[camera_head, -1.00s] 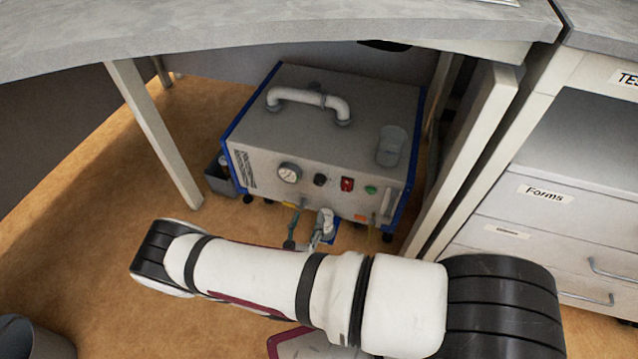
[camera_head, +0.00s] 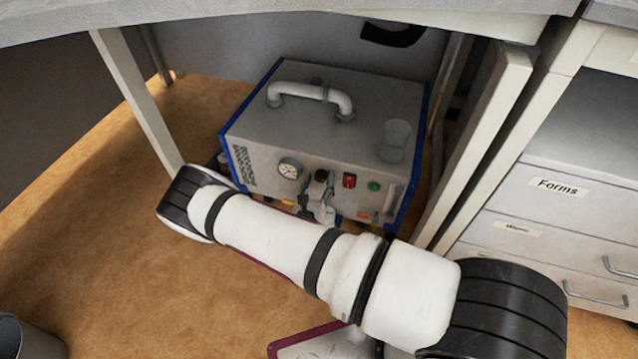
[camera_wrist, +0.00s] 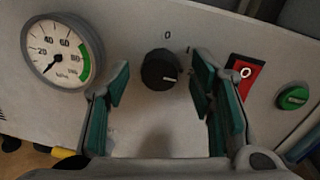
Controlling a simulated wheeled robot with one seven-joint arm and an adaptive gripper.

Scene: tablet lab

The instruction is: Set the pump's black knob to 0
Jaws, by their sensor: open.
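The pump (camera_head: 300,125) is a grey box with blue edges under the bench. Its black knob (camera_wrist: 158,66) is on the front panel; in the head view it shows (camera_head: 321,176) just above my gripper (camera_head: 318,208). In the wrist view, a "0" is printed above the knob and an "I" to its upper right. The knob's white mark points to the right, below the "I". My gripper (camera_wrist: 160,88) is open, with one green-padded finger on each side of the knob. Gaps show between knob and fingers; I cannot tell the remaining depth.
A round pressure gauge (camera_wrist: 62,50) is left of the knob. A red switch (camera_wrist: 243,74) and a green button (camera_wrist: 292,97) are to its right. Table legs (camera_head: 137,97) and drawers (camera_head: 540,205) flank the space.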

